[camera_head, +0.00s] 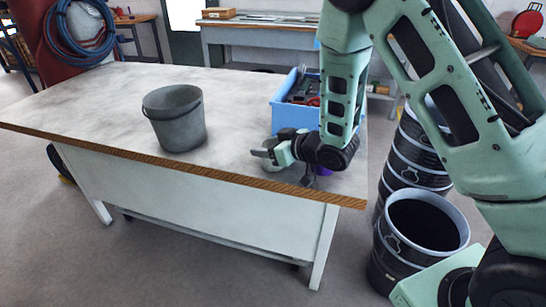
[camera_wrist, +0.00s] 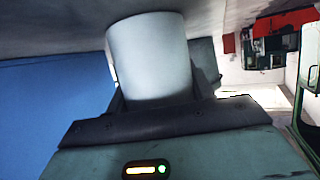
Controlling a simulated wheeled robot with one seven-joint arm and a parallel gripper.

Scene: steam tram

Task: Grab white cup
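The white cup (camera_wrist: 152,58) fills the upper middle of the wrist view, close in front of my gripper (camera_wrist: 155,100). Dark finger parts show at both sides of the cup, so it sits between them. Whether they press on it is not clear. In the head view my gripper (camera_head: 264,154) is low over the right part of the workbench (camera_head: 90,97), near its front edge. Only a small pale bit of the cup (camera_head: 269,142) shows there; the gripper hides the rest.
A grey bucket (camera_head: 178,122) stands on the bench left of my gripper. A blue crate (camera_head: 290,116) with dark items is just behind the gripper, and its blue side (camera_wrist: 50,105) shows in the wrist view. Black barrels (camera_head: 412,240) stand right of the bench. The bench's left part is clear.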

